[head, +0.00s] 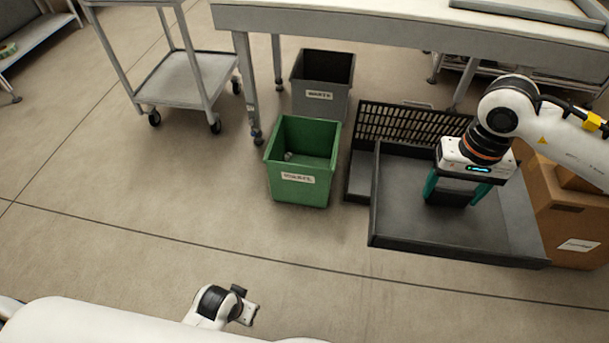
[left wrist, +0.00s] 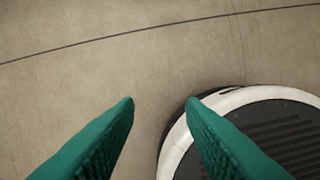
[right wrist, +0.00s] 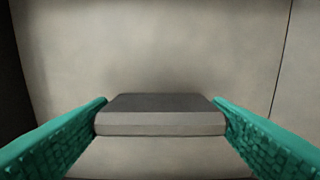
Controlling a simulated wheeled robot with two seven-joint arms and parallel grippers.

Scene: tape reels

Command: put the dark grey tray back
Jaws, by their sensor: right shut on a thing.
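The dark grey tray (head: 520,225) is a wide shallow box at the right of the head view, overlapping a black slatted crate. My right gripper (head: 455,195) points down into it. It is shut on a raised dark grey block in the tray's middle, which looks like its grip. In the right wrist view this grey block (right wrist: 160,115) sits between the teal fingers, above a pale surface. I cannot tell if the tray is clear of what lies under it. My left gripper (left wrist: 160,102) is open and empty above the floor, beside my base.
The black slatted crate (head: 360,175) lies behind and left of the tray. A green bin (head: 298,190) and a grey bin (head: 322,100) stand further left. Cardboard boxes (head: 570,225) stand at right. A table (head: 400,28) runs behind. The front floor is clear.

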